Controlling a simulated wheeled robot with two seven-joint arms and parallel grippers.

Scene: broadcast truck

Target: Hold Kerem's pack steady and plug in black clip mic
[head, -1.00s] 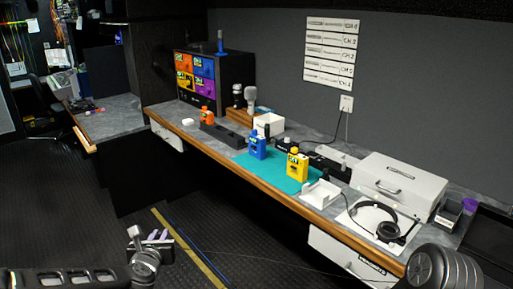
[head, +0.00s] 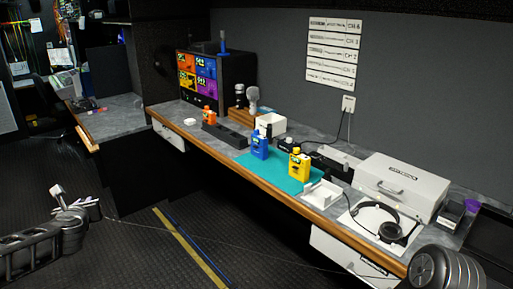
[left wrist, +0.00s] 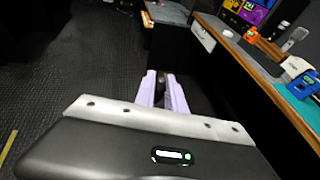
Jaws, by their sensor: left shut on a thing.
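A blue pack (head: 259,147) and a yellow pack (head: 299,168) stand upright on a teal mat (head: 248,161) on the long counter. An orange pack (head: 209,115) stands farther back in a black holder. Their labels are too small to read, so I cannot tell which is Kerem's. My left gripper (head: 92,210) is at the lower left, over the floor and well away from the counter. In the left wrist view its pale purple fingers (left wrist: 164,92) are shut on a small dark thing (left wrist: 160,82), apparently the black clip mic. A thin line trails from it rightward. My right gripper is out of view.
A white open tray (head: 322,195), headphones (head: 388,222) and a white case (head: 402,184) lie along the counter's right part. A wooden edge (head: 235,175) runs along its front. A microphone (head: 252,99) stands behind the packs. The floor at left is clear.

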